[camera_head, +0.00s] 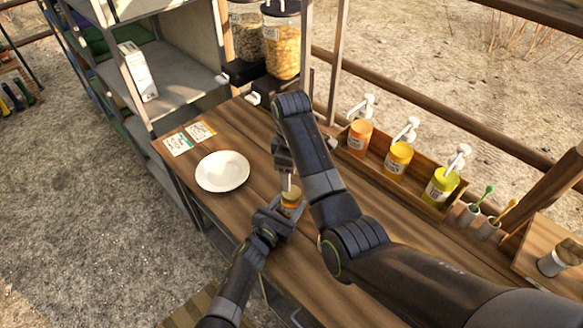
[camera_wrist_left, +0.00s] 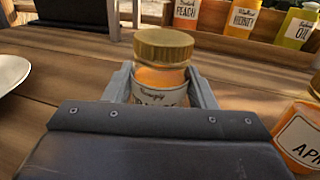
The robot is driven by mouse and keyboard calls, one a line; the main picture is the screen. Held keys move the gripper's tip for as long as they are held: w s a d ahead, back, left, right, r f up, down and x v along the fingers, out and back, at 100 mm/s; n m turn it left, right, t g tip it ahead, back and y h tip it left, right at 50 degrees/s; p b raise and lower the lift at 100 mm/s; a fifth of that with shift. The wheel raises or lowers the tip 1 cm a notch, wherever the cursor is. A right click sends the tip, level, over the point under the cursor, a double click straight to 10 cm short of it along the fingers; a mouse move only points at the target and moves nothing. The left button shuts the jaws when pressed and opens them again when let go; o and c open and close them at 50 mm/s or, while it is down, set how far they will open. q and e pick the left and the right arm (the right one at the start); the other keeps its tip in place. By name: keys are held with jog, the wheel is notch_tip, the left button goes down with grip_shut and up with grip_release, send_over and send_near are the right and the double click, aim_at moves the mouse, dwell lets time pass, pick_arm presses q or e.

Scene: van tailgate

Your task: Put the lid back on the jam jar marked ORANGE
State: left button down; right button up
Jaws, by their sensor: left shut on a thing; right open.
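The jam jar (camera_head: 291,199) stands on the wooden counter, upright between the fingers of my left gripper (camera_head: 283,211), which is shut on it. In the left wrist view the jar (camera_wrist_left: 160,80) has orange contents and a pale label, partly hidden by my gripper, so its word is not fully readable. The gold lid (camera_wrist_left: 164,45) sits level on top of the jar; I cannot tell whether it is screwed tight. My right gripper (camera_head: 286,172) is open just above the jar, its fingers partly hidden by my right arm.
A wooden tray (camera_head: 430,208) with several pump bottles stands at the right. A jar marked APR... (camera_wrist_left: 300,137) is close by on the right in the wrist view. Dispensers (camera_head: 281,45) stand behind.

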aim_at(292, 192)
jog(key=n, duration=0.6)
jog(key=shift+r, duration=0.2)
jog(key=n, duration=0.6)
jog(key=shift+r+n, duration=0.2)
jog(key=shift+n, duration=0.1)
jog(key=shift+f, duration=4.05)
